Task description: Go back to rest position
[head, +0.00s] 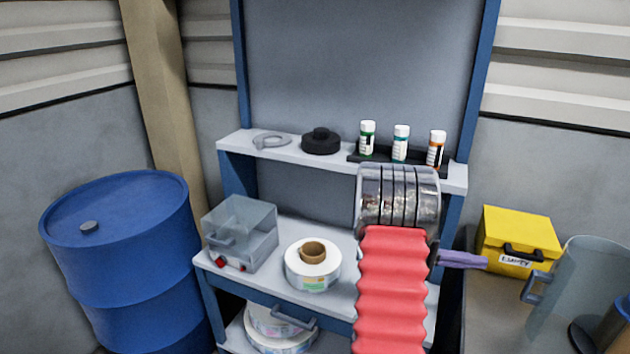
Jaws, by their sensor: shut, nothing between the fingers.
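My arm rises from the bottom of the head view, with a ribbed red sleeve and banded metal rings above it. My gripper (482,262) shows as slim purple fingers sticking out to the right from behind the arm. The fingers are together and nothing shows between them. The gripper's base is mostly hidden by my arm.
The workbench (285,223) carries a label roll (313,272) and a clear box (240,238). Its upper shelf (232,142) holds a black spool (321,141) and several bottles. A blue drum (120,250) stands left. A yellow box (517,238) and clear jug (580,290) stand right.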

